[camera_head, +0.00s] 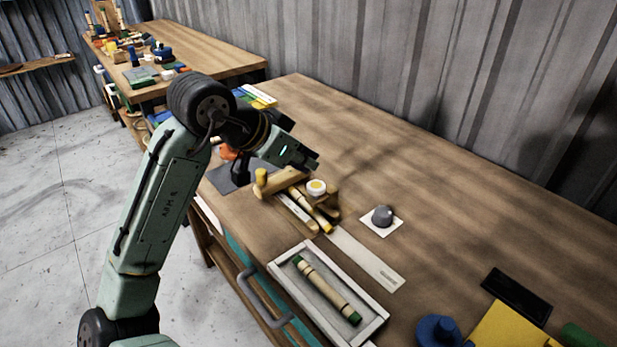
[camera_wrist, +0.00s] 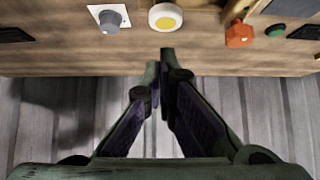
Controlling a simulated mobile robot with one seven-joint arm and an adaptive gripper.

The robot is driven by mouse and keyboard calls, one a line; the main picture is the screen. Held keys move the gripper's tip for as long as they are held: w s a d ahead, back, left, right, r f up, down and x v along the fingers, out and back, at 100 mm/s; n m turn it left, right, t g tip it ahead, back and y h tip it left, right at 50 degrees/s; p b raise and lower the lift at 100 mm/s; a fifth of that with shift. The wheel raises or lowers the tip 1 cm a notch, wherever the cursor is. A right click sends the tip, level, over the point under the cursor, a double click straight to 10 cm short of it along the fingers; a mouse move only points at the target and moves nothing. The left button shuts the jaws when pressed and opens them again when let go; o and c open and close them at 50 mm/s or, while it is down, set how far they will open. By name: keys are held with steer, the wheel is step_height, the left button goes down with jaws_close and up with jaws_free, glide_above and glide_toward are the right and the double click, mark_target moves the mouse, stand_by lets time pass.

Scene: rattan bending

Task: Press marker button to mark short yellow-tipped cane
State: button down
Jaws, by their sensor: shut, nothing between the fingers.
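The marker button is a white disc with a yellow centre (camera_head: 316,187), on a wooden fixture (camera_head: 284,180). It also shows in the wrist view (camera_wrist: 165,17), just beyond my fingertips and apart from them in the picture. A cane with a yellow tip (camera_head: 322,222) lies at the fixture beneath the button; part of it is hidden by the fixture. My gripper (camera_head: 313,163) is above and behind the fixture in the head view. In the wrist view its fingers (camera_wrist: 166,52) are together and empty. I cannot tell the height of the fingertips above the button.
A grey knob on a white plate (camera_head: 382,216) stands right of the fixture. A pale strip (camera_head: 365,258) and a tray (camera_head: 375,329) holding a green-tipped cane (camera_head: 327,289) lie in front. An orange object (camera_wrist: 240,36) is near the button. The table's back right is clear.

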steer(key=b+v, duration=0.1)
steer(key=v, duration=0.6)
steer(key=shift+w+r, duration=0.1)
steer(key=shift+r, duration=0.05)
stand_by(0.3)
